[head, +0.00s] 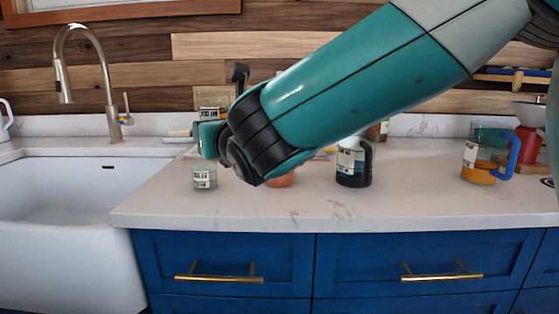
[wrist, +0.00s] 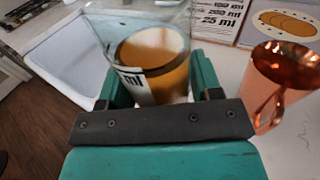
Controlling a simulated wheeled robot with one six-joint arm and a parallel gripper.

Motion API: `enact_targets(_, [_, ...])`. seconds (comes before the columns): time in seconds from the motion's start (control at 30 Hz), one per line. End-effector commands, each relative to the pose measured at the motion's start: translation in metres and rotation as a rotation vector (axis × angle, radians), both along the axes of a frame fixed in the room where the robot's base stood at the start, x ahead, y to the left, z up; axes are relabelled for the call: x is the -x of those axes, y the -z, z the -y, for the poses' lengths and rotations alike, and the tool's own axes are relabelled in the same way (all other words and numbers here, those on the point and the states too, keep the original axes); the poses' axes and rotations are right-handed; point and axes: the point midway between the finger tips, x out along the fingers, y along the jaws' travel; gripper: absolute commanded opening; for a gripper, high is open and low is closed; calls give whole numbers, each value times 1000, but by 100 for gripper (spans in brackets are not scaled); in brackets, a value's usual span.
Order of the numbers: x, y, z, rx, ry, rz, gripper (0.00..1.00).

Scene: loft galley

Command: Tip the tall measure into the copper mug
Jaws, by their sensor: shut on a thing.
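My gripper (head: 208,141) is over the counter, left of the copper mug. In the wrist view my gripper (wrist: 162,88) is shut on a clear measure (wrist: 135,86) with a white "ml" label and amber contents. The copper mug (wrist: 282,72) stands to the right of the measure, apart from it, open at the top. In the head view only the lower part of the copper mug (head: 281,180) shows under my arm. A clear labelled glass (head: 204,173) shows just below my gripper; I cannot tell whether it is the held measure.
A jug with dark contents (head: 354,166) stands right of the mug. A blue-handled jug with amber contents (head: 480,160) is farther right. The sink (head: 75,200) and tap (head: 108,95) are at left. A printed card (wrist: 222,18) stands behind. The counter's front strip is clear.

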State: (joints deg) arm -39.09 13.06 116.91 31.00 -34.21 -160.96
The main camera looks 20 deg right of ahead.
Motion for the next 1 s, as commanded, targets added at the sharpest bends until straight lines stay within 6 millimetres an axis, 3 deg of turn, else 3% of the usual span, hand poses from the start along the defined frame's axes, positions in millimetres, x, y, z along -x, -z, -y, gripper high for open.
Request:
enact_targets(0.03, [-1,17,5,-4,1,2,28])
enact_targets(0.5, [-5,74,37,-1,-20,19,28])
enact_targets(1.0, [-5,84,46,3,-30,28,28])
